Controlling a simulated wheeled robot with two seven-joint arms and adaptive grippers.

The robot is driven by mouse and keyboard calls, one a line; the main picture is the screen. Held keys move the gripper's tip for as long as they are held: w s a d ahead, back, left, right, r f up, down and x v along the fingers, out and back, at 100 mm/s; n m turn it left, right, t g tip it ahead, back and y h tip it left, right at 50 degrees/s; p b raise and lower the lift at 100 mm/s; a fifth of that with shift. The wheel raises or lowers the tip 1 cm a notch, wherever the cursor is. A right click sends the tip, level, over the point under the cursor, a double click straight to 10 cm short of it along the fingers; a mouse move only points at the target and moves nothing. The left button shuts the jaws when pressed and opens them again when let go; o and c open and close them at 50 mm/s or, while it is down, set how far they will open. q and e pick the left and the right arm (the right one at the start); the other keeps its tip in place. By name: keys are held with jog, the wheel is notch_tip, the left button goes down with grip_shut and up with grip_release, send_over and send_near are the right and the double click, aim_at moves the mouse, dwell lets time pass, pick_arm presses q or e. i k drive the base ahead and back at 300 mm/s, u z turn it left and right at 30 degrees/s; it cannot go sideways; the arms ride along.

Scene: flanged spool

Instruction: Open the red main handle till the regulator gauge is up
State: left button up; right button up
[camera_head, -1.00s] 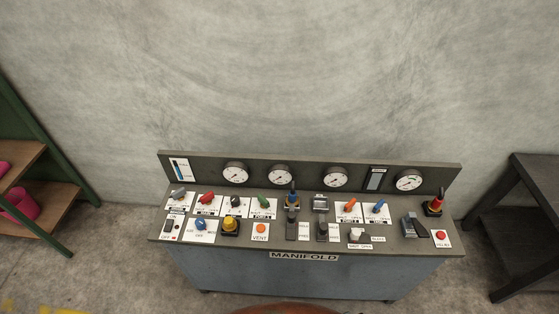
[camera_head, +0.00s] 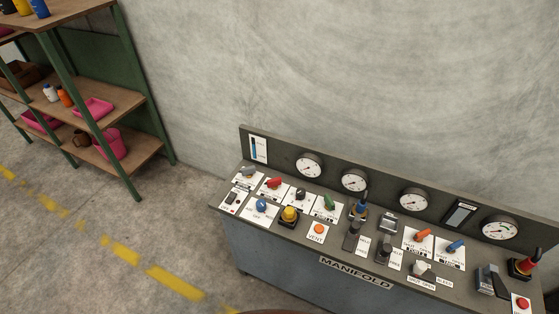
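The manifold console (camera_head: 300,268) stands against the wall at the lower right of the head view. A small red lever handle (camera_head: 274,182) sits on a white label plate at the left of its top. Several round white gauges (camera_head: 355,180) line the back panel. A narrow blue-and-white level indicator (camera_head: 258,149) is at the panel's left end. The gauge lettering is too small to read. Neither of my grippers is in view.
A green-framed shelf (camera_head: 125,100) with pink bins and bottles stands at the left by the wall. Other knobs, levers and a yellow button (camera_head: 289,215) crowd the console top. Bare floor with a yellow dashed line (camera_head: 173,281) lies left of the console.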

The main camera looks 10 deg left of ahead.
aim_at(277, 182)
jog(key=k, duration=1.1)
jog(key=z, duration=0.75)
jog(key=i, duration=1.5)
jog(key=u, duration=0.8)
